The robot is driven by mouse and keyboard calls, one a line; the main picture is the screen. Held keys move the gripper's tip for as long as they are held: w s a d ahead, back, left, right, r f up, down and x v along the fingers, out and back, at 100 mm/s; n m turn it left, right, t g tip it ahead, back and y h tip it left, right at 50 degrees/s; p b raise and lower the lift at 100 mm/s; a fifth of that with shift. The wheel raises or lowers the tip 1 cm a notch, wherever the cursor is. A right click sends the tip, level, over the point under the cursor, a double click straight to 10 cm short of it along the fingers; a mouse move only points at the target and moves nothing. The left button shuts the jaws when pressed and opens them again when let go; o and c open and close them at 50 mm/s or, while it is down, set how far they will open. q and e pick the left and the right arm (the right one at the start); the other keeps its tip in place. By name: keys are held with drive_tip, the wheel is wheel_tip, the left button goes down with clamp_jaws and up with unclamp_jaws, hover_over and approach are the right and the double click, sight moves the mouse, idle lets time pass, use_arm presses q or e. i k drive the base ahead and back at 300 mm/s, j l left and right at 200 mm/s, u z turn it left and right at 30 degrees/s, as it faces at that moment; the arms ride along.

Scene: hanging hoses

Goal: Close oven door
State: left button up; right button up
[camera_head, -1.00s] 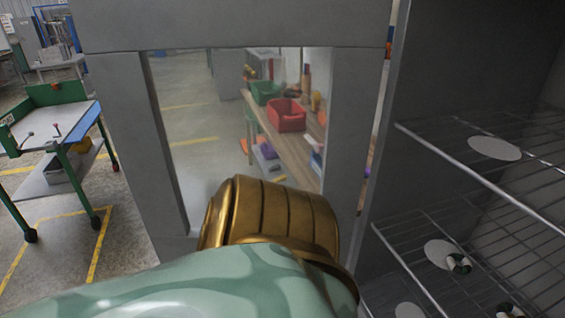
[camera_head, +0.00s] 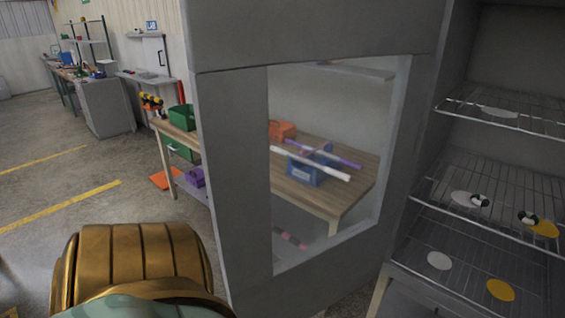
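The grey oven door (camera_head: 232,170) stands open in the middle of the head view, with a large glass window (camera_head: 325,230) in its frame. The oven (camera_head: 520,60) is at the right, its inside open to view. My gold and green arm (camera_head: 140,260) shows at the bottom left, beside the door's left edge. I cannot tell whether it touches the door. Neither gripper's fingers can be seen.
Wire racks (camera_head: 500,184) in the oven hold white and yellow discs and small black-and-white rings. A wooden workbench (camera_head: 310,190) with a blue box (camera_head: 310,172) shows through the glass. Open floor (camera_head: 60,195) with yellow lines lies at the left.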

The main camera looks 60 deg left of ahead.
sight(231, 45)
drive_tip(key=k+j+z, duration=0.2)
drive_tip(key=k+j, duration=0.75)
drive_tip(key=j, duration=0.1)
